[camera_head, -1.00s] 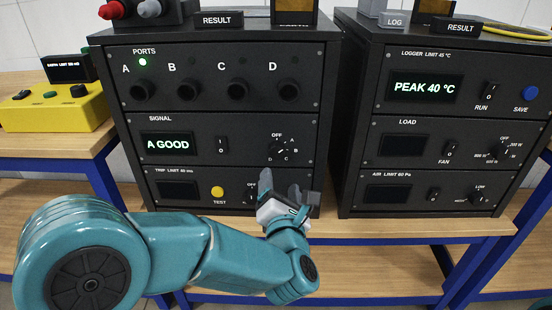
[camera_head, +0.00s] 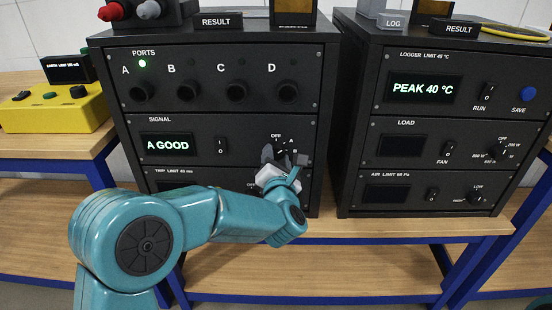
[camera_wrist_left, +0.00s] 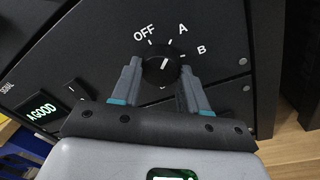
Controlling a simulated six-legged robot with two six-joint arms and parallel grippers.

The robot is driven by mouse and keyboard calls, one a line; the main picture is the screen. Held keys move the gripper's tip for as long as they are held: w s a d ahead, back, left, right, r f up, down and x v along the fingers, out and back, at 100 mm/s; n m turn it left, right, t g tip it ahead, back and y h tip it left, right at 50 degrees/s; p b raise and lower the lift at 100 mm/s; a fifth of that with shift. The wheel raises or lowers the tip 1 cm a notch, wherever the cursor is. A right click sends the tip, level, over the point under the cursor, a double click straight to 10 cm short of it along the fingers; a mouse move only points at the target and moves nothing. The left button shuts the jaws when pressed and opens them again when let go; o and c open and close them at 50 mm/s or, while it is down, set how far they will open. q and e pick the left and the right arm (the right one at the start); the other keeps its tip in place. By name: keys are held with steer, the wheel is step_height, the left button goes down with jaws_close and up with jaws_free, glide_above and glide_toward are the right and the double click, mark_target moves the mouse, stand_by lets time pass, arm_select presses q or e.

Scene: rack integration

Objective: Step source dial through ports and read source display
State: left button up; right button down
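The source dial (camera_wrist_left: 160,70) is a black knob on the SIGNAL panel, and its white mark points up and right, toward A. The source display (camera_head: 167,145) reads "A GOOD" in green. The PORTS row (camera_head: 208,91) has sockets A to D, with a green lamp (camera_head: 142,63) lit above A. My left gripper (camera_head: 284,157) is at the dial and partly hides it in the head view. In the left wrist view its open fingers (camera_wrist_left: 159,72) stand on either side of the knob; I cannot tell whether they touch it. My right gripper is out of view.
The TRIP panel (camera_head: 178,186) lies below, partly behind my left arm. A second rack (camera_head: 440,130) at right shows "PEAK 40 °C". A yellow box (camera_head: 55,108) sits at left. A toggle switch (camera_head: 220,146) stands left of the dial.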

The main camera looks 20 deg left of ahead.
arm_select(q)
steer(key=c, duration=0.3)
steer(key=shift+f+m+b, duration=0.15)
steer(key=shift+m+b, duration=0.55)
steer(key=shift+b, duration=0.35)
steer(key=m+b, duration=0.2)
steer(key=shift+m, duration=0.3)
steer(key=m+b, duration=0.1)
steer(key=m, duration=0.1)
steer(key=shift+a+m+t, duration=0.1)
steer(key=shift+m+t, duration=0.2)
steer(key=shift+m+b, duration=0.65)
steer(key=shift+m, duration=1.05)
steer(key=shift+r, duration=0.2)
